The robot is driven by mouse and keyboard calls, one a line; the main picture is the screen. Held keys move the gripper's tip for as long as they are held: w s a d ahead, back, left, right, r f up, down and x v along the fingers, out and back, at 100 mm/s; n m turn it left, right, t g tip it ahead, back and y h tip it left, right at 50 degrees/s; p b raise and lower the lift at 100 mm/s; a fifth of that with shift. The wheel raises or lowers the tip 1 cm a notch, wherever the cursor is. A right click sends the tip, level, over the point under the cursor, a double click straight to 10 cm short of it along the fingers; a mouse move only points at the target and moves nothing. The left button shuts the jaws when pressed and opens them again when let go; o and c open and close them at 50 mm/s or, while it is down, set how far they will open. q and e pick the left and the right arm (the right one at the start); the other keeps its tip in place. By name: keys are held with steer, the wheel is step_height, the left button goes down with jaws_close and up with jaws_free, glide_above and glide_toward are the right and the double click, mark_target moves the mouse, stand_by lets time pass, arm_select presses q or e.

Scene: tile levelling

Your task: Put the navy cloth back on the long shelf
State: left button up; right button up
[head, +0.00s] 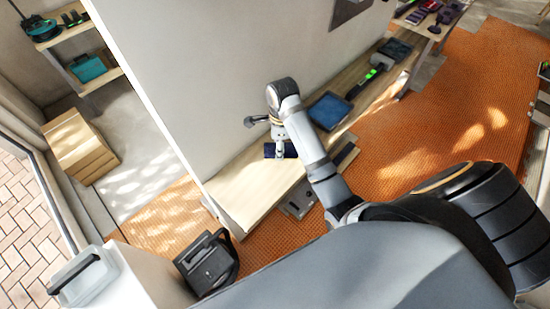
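The navy cloth (270,150) is a small dark folded piece at the wall side of the long shelf (240,190), a low pale wooden board along the white wall. My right gripper (280,153) points down at the cloth, with a finger in front of it and navy showing on both sides. The fingers are too small to tell whether they grip it. I cannot tell whether the cloth rests on the board or is slightly above it. My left gripper is not in view.
A blue-topped tray (330,110), a green-and-black tool (375,70) and a dark case (396,49) lie farther along the shelf. The board's near end is bare. A black case (207,262) stands on the orange floor (440,110). Wooden boxes (78,147) stand left of the wall.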

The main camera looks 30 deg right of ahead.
steer(key=shift+w+a+f, duration=0.15)
steer(key=shift+w+f, duration=0.05)
steer(key=shift+f, duration=0.1)
steer(key=shift+a+f+b, duration=0.1)
steer(key=shift+f+b, duration=0.2)
steer(key=f, duration=0.1)
steer(key=f+b, duration=0.2)
steer(key=shift+w+a+f, duration=0.1)
steer(key=shift+a+f, duration=0.1)
steer(key=shift+a, duration=0.05)
steer(key=shift+c, duration=0.5)
steer(key=shift+r, duration=0.1)
steer(key=o, duration=1)
steer(key=shift+c, duration=0.2)
steer(key=shift+o, duration=1.2)
